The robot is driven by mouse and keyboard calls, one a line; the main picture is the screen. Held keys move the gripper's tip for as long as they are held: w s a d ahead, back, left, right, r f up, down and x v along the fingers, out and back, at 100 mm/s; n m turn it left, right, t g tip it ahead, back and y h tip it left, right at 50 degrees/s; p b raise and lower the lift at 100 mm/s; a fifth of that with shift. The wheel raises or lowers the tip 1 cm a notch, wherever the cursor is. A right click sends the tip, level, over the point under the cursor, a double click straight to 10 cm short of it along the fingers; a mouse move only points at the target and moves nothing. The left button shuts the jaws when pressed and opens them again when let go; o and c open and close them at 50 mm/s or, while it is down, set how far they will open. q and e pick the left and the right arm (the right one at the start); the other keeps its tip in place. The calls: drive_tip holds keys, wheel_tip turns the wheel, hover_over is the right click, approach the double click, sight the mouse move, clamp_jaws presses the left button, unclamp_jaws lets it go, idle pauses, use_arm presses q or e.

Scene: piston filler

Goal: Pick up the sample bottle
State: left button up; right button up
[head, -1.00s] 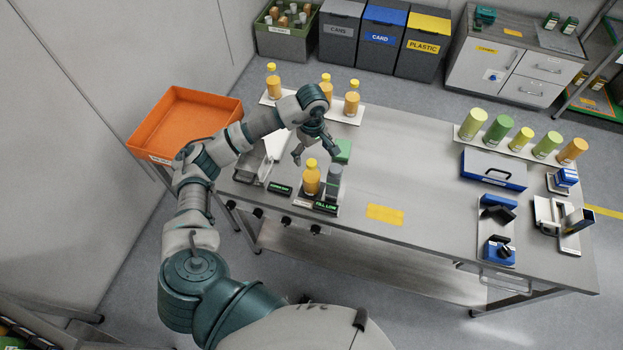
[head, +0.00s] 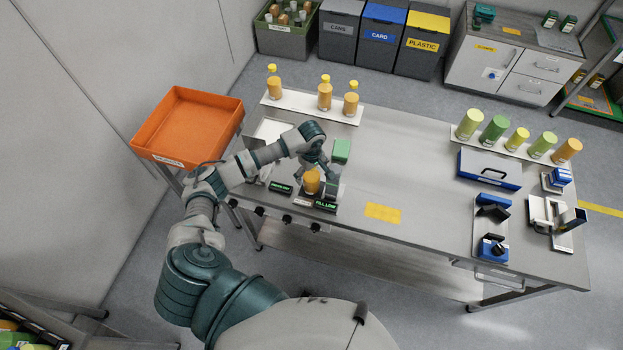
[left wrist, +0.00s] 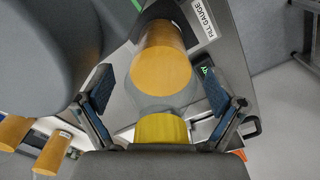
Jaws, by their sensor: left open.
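The sample bottle, with orange contents, stands upright on the fill gauge (head: 325,208) at the table's front left; its orange body (head: 312,182) shows in the head view, its top hidden by my gripper. In the left wrist view the bottle's orange body (left wrist: 164,62) and yellow cap (left wrist: 160,128) lie between my fingers. My left gripper (head: 318,170) is open, one finger on each side of the bottle, with gaps visible. It also shows in the left wrist view (left wrist: 160,100). My right gripper is not in view.
Several similar orange bottles (head: 325,95) stand on a white strip at the back left. A green block (head: 341,150) lies just behind the gauge. An orange tray (head: 187,125) is left of the table. The table's middle (head: 410,165) is clear.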

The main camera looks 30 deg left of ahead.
use_arm(q)
drive_tip(key=c, duration=1.6)
drive_tip(key=shift+o, duration=0.2)
drive_tip(key=shift+r, duration=0.1)
